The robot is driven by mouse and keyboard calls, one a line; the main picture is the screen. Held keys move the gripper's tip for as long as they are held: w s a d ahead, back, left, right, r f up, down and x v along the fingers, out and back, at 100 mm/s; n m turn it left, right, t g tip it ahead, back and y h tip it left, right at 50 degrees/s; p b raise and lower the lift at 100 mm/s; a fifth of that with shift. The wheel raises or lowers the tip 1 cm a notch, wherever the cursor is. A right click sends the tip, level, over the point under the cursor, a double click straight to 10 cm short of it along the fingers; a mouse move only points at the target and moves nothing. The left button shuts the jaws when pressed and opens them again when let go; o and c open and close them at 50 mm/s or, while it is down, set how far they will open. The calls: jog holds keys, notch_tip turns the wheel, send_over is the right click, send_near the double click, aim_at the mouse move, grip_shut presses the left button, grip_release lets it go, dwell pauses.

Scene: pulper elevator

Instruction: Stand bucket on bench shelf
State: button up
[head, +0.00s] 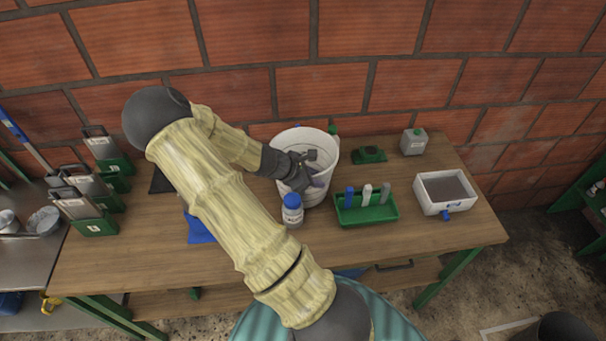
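The white bucket (322,140) stands upright on the wooden bench top (120,240), towards the back near the brick wall. My gripper (312,170) is at the bucket's near left side, reaching over its rim into the mouth. My arm and wrist hide part of the bucket's left side. The fingers are small and dark, and I cannot tell whether they are shut on the rim. The bench shelf (205,300) is the lower board under the bench top. Only its front strip shows, and my arm covers part of the view of it.
A blue-capped bottle (292,212) stands close in front of the bucket. A green tray (366,212) holds upright pieces to the right. A white box (444,192) and a grey canister (413,141) stand further right. Green-and-grey items (85,207) line the left end.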

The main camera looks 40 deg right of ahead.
dwell(0.3)
grip_shut()
dwell(1.3)
